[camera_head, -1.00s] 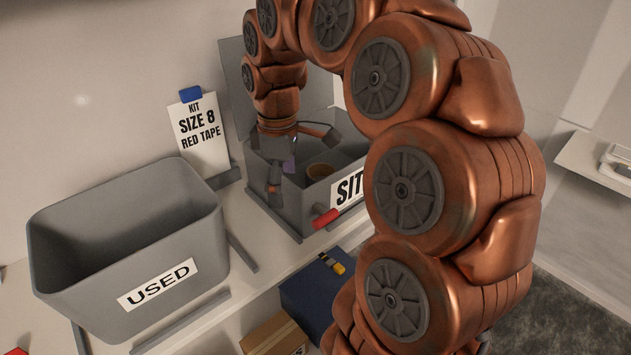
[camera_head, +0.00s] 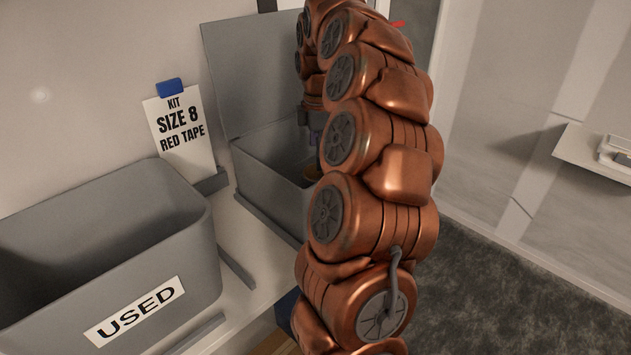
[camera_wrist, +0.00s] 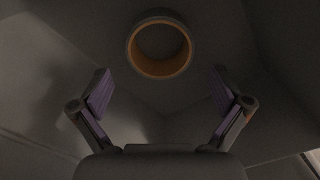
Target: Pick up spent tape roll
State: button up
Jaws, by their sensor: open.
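The tape roll (camera_wrist: 160,72), a ring with a dark outer side and an orange-brown inner side, lies on the grey floor of the box in the wrist view. A small brown part of it (camera_head: 313,171) shows in the head view beside my arm. My gripper (camera_wrist: 160,82) is open and empty, its two purple-padded fingers apart, with the roll ahead and roughly centred between them. The fingers do not visibly touch it. In the head view my gripper reaches down into the open grey box (camera_head: 262,165) and my arm hides most of it.
A grey bin (camera_head: 196,246) labelled USED stands on the bench at left. The grey box has a raised lid (camera_head: 250,70) and walls close around my gripper. A white shelf (camera_head: 585,155) is at right.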

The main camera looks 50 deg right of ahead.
aim_at(318, 176)
jog(key=shift+s+d+f, duration=0.1)
jog(key=shift+f, duration=0.7)
jog(key=shift+f+p, duration=0.8)
jog(key=shift+f, duration=1.8)
jog(key=c, duration=0.7)
jog(key=shift+c, duration=0.2)
jog(key=shift+r, duration=0.1)
